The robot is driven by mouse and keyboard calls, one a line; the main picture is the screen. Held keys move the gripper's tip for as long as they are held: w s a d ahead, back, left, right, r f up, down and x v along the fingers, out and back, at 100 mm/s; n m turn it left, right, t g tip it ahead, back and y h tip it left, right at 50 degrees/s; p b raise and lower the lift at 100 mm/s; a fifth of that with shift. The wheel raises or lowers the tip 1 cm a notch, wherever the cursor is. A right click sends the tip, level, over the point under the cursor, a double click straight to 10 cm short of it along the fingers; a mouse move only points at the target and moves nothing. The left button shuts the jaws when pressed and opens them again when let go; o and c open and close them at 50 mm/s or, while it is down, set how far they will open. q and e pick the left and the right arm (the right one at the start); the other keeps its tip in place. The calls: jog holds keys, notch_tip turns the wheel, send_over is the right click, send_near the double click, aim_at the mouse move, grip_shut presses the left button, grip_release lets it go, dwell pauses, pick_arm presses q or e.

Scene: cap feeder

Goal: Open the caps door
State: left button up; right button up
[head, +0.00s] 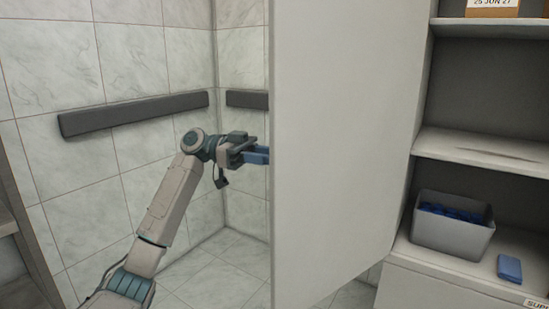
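The caps door (345,150) is a tall, plain pale panel in the middle of the head view. It stands swung open, with its right side along the cabinet and its free edge at the left. My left gripper (258,154) is at that free edge, around mid-height. Its blue fingers point right, and their tips are hidden behind the door. I cannot tell whether they touch it or how far apart they are. My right gripper is not in view.
The open cabinet (485,145) at right has shelves. A grey bin (452,238) of blue caps stands on the lower shelf, with a blue block (509,269) beside it. A box (492,8) sits on the top shelf. A dark rail (135,113) runs along the tiled wall at left.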

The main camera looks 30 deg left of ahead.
pick_arm(q)
jog(key=s+a, duration=0.1)
jog(key=a, duration=0.8)
jog(key=shift+s+a+b, duration=0.2)
jog(key=shift+a+b, duration=0.1)
jog(key=shift+b, duration=0.15)
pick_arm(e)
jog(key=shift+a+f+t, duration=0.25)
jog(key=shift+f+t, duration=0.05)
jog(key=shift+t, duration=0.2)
